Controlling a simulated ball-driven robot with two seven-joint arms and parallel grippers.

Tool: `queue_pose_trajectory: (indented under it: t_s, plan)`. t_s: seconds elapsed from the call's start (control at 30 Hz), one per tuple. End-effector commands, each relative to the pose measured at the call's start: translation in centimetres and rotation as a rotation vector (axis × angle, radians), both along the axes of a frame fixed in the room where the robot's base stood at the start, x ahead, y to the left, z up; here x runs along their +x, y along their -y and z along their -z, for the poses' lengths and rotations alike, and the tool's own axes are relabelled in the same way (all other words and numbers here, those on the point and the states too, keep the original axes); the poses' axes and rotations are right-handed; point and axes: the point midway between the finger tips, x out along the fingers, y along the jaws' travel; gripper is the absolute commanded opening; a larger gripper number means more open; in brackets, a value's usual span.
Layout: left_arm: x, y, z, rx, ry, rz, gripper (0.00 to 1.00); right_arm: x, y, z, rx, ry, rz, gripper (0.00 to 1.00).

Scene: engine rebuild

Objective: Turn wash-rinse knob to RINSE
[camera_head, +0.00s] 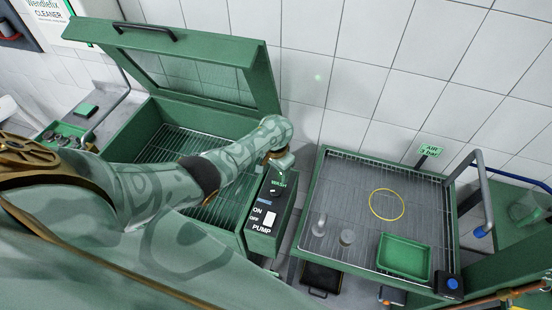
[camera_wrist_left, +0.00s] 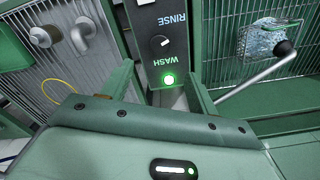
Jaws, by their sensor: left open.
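The wash-rinse knob (camera_wrist_left: 160,42) is a small dark round knob with a white mark, on a dark control box between the RINSE and WASH labels in the left wrist view. I cannot tell the mark's exact direction. The control box (camera_head: 262,218) stands at the right front of the green washer in the head view, with WASH readable on it. My left gripper (camera_head: 281,163) is above the box's far end; in the wrist view its fingers (camera_wrist_left: 160,74) are open and empty, apart from the knob.
The washer's lid (camera_head: 190,42) is raised behind my left arm. A pump switch (camera_head: 269,219) is on the same box. To the right, an air-dry rack (camera_head: 350,190) holds a yellow ring (camera_head: 386,204), small metal parts (camera_head: 347,237) and a green tray (camera_head: 405,257).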

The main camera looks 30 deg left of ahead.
Motion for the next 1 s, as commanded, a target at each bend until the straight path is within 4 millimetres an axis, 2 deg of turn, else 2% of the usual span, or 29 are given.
queue_pose_trajectory:
  t_s: [0.03, 0.1, 0.3, 0.87, 1.0]
  plan:
    - [0.2, 0.0, -1.4, -0.002, 0.007, 0.000, 0.59, 0.0, 0.0, -0.6, 0.000, 0.000, 0.000, 0.00]
    - [0.2, 0.0, -2.6, -0.001, 0.007, -0.001, 0.59, 0.0, 0.0, -0.7, 0.000, 0.000, 0.000, 0.00]
    - [0.1, 0.0, -4.3, -0.002, 0.003, -0.001, 0.59, 0.0, 0.0, -0.5, 0.000, 0.000, 0.000, 0.00]
    - [0.1, 0.0, -4.7, -0.001, 0.003, -0.001, 0.59, 0.0, 0.0, -0.5, 0.000, 0.000, 0.000, 0.00]
    - [-0.7, 0.3, -4.3, 0.017, 0.023, 0.030, 0.59, 0.0, 0.0, -0.5, 0.000, 0.000, 0.000, 0.00]
